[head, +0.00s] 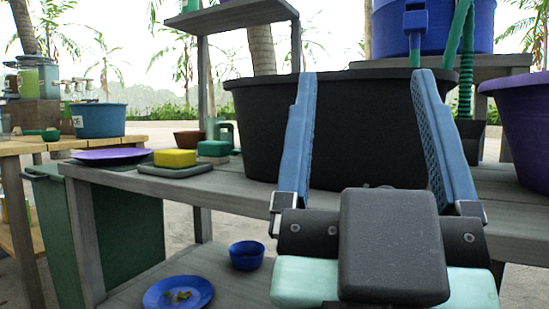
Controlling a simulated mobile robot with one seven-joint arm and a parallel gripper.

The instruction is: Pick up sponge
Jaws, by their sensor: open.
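A yellow sponge (175,158) lies on a grey tray (178,172) near the left end of the grey wooden table. A green block (214,148), which may be another sponge, lies just right of it. My gripper (361,78) is open and empty, with its two blue fingers raised in front of the black tub, to the right of and apart from the yellow sponge. My gripper hides part of the tub and the table.
A large black tub (260,130) stands on the grey table (235,190). A purple plate (110,155) lies left of the sponge. A blue bowl (246,256) and blue plate (160,294) are on the lower shelf. A purple tub (520,130) is at the right.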

